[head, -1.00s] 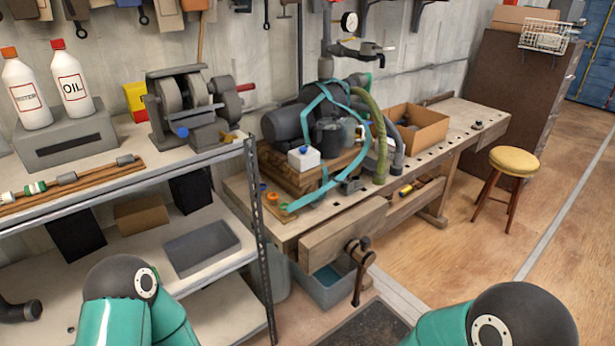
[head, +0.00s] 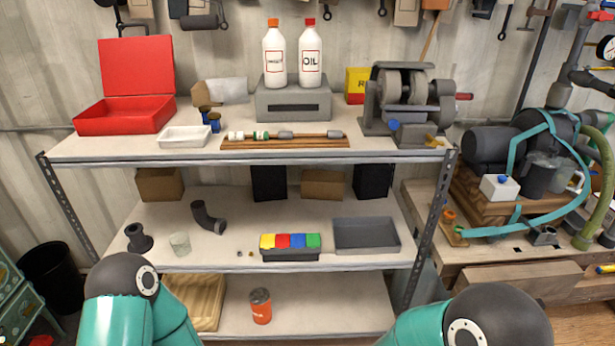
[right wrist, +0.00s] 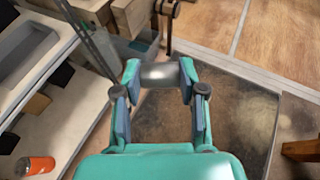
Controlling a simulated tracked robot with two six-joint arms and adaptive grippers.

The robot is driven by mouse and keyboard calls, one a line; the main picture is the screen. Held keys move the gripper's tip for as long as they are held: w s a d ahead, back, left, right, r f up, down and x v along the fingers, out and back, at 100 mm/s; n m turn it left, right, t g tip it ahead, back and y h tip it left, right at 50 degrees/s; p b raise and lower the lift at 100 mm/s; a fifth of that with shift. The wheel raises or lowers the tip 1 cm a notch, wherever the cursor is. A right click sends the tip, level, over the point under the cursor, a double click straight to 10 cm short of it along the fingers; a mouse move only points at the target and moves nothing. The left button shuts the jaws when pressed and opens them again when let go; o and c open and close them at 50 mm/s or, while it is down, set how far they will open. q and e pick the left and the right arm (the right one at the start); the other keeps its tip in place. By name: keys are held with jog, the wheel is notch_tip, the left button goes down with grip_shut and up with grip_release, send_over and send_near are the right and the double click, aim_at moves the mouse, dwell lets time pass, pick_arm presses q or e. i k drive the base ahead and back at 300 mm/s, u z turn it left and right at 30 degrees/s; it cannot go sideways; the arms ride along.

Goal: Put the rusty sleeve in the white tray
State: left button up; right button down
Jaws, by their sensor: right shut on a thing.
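The white tray (head: 185,137) stands on the top shelf in the head view, between the red box and the wooden strip; no part of the sleeve shows in it. My right gripper (right wrist: 160,82) is shut on a short grey cylinder (right wrist: 160,73), probably the sleeve, held crosswise between its fingertips. Its colour looks grey rather than plainly rusty. It hangs in the air over a dark floor mat. My left gripper is not in view; only arm parts show in the head view.
On the top shelf (head: 100,149) are an open red toolbox (head: 125,116), small dark jars (head: 214,123), a wooden strip with fittings (head: 285,142), oil bottles (head: 311,55) and a grinder (head: 410,98). The lower shelf holds a grey bin (head: 366,236) and coloured blocks (head: 290,241).

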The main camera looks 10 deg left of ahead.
aim_at(186, 141)
jog(key=u, duration=0.35)
jog(key=i, duration=0.25)
jog(key=u, duration=0.7)
jog(key=i, duration=0.75)
jog(key=z, duration=0.2)
jog(key=k, duration=0.8)
jog(key=u, duration=0.2)
jog(key=i, duration=0.85)
jog(key=z, duration=0.1)
